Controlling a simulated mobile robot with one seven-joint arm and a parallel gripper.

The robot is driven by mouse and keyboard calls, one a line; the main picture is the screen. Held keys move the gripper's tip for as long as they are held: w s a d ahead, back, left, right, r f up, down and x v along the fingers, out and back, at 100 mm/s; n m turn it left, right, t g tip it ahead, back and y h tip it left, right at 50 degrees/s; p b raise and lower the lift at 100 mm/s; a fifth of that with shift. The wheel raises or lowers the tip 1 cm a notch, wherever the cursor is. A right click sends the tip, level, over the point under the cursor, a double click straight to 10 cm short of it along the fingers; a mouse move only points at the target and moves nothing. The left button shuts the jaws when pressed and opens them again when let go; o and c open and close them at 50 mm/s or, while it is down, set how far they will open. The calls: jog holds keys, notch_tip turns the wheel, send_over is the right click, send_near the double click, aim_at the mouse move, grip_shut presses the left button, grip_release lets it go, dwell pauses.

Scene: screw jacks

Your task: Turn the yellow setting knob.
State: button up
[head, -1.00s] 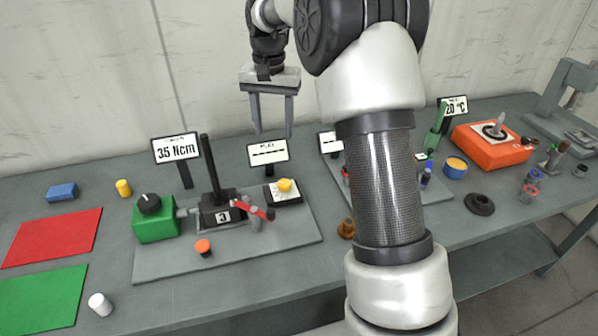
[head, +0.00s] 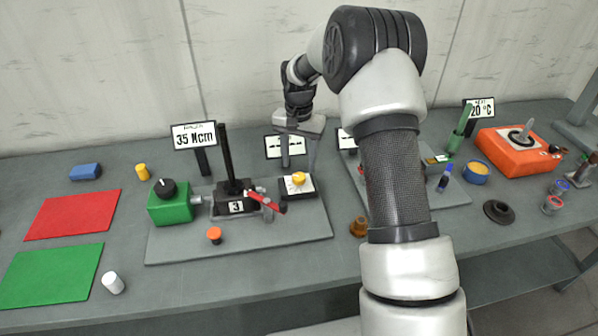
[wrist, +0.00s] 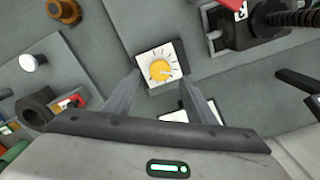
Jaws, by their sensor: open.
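The yellow setting knob (head: 298,178) sits on a white-faced dark block (head: 308,189) at the right end of a grey base plate (head: 190,250). In the wrist view the knob (wrist: 160,70) sits on a white dial face with tick marks (wrist: 152,56). My gripper (head: 298,169) is open and points down over the knob. In the wrist view my fingertips (wrist: 160,75) lie on either side of the dial's lower part, with nothing between them but the knob area. I cannot tell how far the tips are above the dial.
On the same plate stand a green box with a black knob (head: 170,201), a jack marked 3 (head: 235,203) with a red lever (head: 265,200), and an orange button (head: 215,235). A sign reading 35 Ncm (head: 194,136) and a dashed display (head: 285,147) stand behind.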

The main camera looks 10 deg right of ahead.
aim_at(299, 176)
notch_tip(299, 176, down, 5)
jog(key=shift+r, duration=0.1)
dwell(0.3)
jog(key=c, duration=1)
